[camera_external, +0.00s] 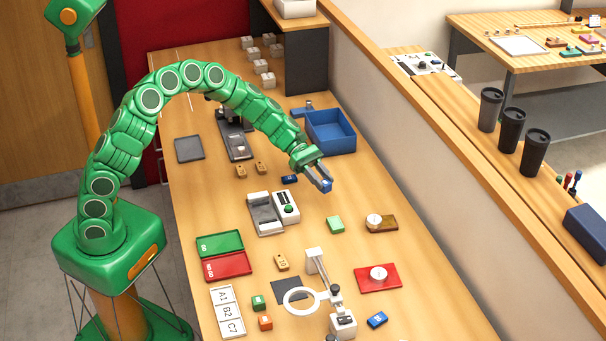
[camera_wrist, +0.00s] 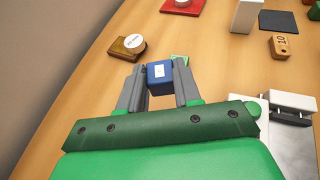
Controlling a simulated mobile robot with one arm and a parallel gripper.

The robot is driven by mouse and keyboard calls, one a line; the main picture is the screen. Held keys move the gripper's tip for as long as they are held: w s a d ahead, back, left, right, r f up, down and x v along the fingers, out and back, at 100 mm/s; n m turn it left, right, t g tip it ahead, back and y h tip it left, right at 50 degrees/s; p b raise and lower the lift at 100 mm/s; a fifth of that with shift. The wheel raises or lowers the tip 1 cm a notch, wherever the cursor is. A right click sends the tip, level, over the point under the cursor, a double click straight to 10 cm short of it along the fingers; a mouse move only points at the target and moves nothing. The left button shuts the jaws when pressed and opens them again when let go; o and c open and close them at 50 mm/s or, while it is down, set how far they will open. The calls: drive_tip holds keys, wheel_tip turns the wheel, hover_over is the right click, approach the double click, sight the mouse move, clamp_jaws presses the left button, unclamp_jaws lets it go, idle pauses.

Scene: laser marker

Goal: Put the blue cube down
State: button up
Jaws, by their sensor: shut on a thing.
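The blue cube (camera_wrist: 160,78) has a white label and sits between the two grey fingers of my gripper (camera_wrist: 158,88) in the wrist view. In the external view the cube (camera_external: 326,185) shows at the tips of my gripper (camera_external: 321,178), which is shut on it. The cube appears to be held above the wooden table (camera_external: 350,262); the exact height is hard to tell. A light green block (camera_external: 335,224) lies on the table, and in the wrist view it is partly hidden behind the cube and a finger.
A wooden block with a white disc (camera_external: 381,222) and a red plate with a white disc (camera_external: 378,277) lie nearby. A white and grey device (camera_external: 286,206) stands left of the green block. A blue bin (camera_external: 331,132) is behind. Bare table lies along the right edge.

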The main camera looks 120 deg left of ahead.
sight(321, 204)
drive_tip(key=shift+s+a+f, duration=0.2)
drive_tip(key=shift+a+f, duration=0.2)
drive_tip(key=shift+a, duration=0.3)
drive_tip(key=shift+f, duration=3.6)
drive_tip(key=shift+f, duration=0.1)
drive_tip(key=o, duration=1)
drive_tip(key=shift+s+a+r, duration=0.15)
drive_tip(key=shift+s+r, duration=0.1)
drive_tip(key=shift+s, duration=0.05)
drive_tip(key=v, duration=1.1)
drive_tip(key=shift+s+r, duration=0.15)
